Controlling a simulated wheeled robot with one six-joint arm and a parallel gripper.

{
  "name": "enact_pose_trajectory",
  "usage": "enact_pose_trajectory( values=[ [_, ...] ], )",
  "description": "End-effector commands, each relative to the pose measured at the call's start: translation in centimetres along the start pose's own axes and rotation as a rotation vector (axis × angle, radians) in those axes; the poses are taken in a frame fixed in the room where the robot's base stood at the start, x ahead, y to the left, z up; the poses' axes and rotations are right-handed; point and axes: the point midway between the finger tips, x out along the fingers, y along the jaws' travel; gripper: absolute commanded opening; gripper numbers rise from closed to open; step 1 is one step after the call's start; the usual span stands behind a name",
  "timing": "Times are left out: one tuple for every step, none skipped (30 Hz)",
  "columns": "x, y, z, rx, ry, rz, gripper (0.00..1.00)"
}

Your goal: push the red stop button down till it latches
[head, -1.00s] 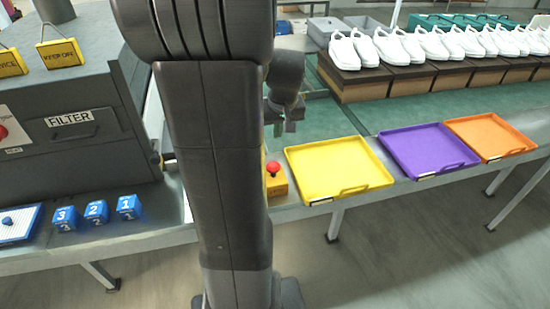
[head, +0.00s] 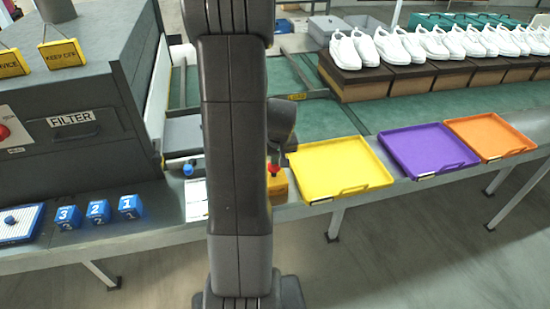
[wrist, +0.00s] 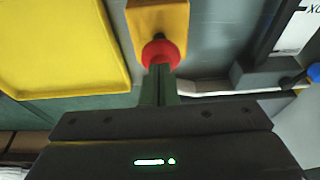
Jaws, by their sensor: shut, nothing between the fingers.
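The red stop button (head: 274,170) sits on top of a small yellow box (head: 278,188) at the table's front edge, partly behind my arm. My gripper (head: 275,158) is directly over the button in the head view. In the wrist view, the closed fingers (wrist: 159,72) reach the near edge of the red button (wrist: 160,51), with the yellow box (wrist: 158,15) beyond it. The fingers hold nothing. I cannot tell whether the tips touch the button or how far down it is.
A yellow tray (head: 338,169) lies just right of the box, with a purple tray (head: 428,150) and an orange tray (head: 490,136) further right. A blue knob (head: 188,169) and a white card (head: 196,200) are left of my arm, near several blue number blocks (head: 98,211).

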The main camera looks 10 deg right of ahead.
Motion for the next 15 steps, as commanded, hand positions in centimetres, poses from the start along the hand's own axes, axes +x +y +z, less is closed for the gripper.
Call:
enact_pose_trajectory(
  values=[
    [0.16, -0.02, 0.07, 0.0, -0.001, 0.0, 0.0],
    [0.22, -0.02, 0.09, 0.0, -0.001, 0.0, 0.0],
    [0.27, -0.02, 0.1, 0.0, 0.0, 0.0, 0.0],
    [0.29, -0.01, 0.1, 0.0, 0.0, 0.0, 0.0],
    [0.3, -0.01, 0.1, 0.0, 0.0, 0.0, 0.0],
    [0.3, -0.01, 0.1, 0.0, 0.0, 0.0, 0.0],
    [0.3, -0.01, 0.1, 0.0, 0.0, 0.0, 0.0],
    [0.3, -0.01, 0.1, 0.0, 0.0, 0.0, 0.0],
    [0.29, -0.01, 0.1, 0.0, 0.0, 0.0, 0.0],
    [0.29, -0.01, 0.1, 0.0, 0.0, 0.0, 0.0],
    [0.29, -0.01, 0.1, 0.0, 0.0, 0.0, 0.0],
    [0.32, -0.01, 0.11, 0.0, 0.0, 0.0, 0.0],
    [0.39, 0.0, 0.13, 0.0, 0.0, 0.0, 0.0],
    [0.5, 0.0, 0.16, 0.0, 0.0, 0.0, 0.0],
    [0.7, 0.0, 0.23, 0.0, 0.0, 0.0, 0.0]
  ],
)
